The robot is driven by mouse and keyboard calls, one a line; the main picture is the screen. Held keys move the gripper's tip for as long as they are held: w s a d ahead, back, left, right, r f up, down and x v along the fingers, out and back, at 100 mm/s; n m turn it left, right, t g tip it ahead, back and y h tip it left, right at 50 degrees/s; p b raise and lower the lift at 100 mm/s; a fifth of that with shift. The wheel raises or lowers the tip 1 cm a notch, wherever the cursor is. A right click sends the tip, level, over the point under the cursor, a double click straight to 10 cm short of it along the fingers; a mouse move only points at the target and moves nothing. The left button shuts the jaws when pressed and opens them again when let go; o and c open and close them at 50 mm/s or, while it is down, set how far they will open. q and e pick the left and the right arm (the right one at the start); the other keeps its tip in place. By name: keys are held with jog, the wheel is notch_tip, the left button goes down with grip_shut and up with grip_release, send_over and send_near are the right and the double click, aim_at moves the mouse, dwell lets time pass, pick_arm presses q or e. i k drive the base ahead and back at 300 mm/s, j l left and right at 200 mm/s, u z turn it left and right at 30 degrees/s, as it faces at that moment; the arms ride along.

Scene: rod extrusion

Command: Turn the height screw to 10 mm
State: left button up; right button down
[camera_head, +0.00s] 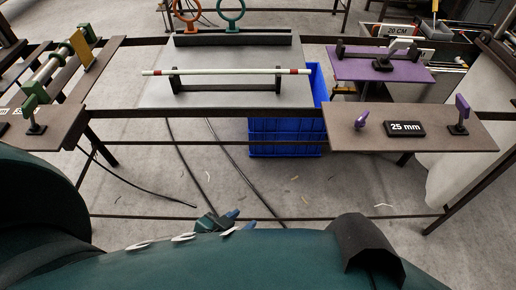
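A dark display block (405,129) reading "25 mm" sits on the brown plate (345,138) at the right. A small purple knob (361,122) stands left of the display and a purple upright piece on a dark foot (461,115) stands right of it; I cannot tell for certain which is the height screw. My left gripper (241,220) is low in the middle, just beyond my teal body, well away from the plate. Its two blue fingertips are apart, with nothing seen between them. My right gripper is not in view.
A white rod with red bands (225,72) lies on a dark holder on the grey table. A blue crate (285,135) stands below. Cables and scraps lie on the floor.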

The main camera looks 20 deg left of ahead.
aim_at(360, 123)
jog(key=k+j, duration=0.15)
jog(key=j, duration=0.25)
jog(key=k+j+z, duration=0.15)
jog(key=j, duration=0.25)
jog(key=k+j, duration=0.25)
jog(key=j, duration=0.15)
jog(key=k+j+z, duration=0.15)
jog(key=j, duration=0.25)
jog(key=k+j, duration=0.25)
jog(key=j+z, duration=0.05)
jog(key=j, duration=0.1)
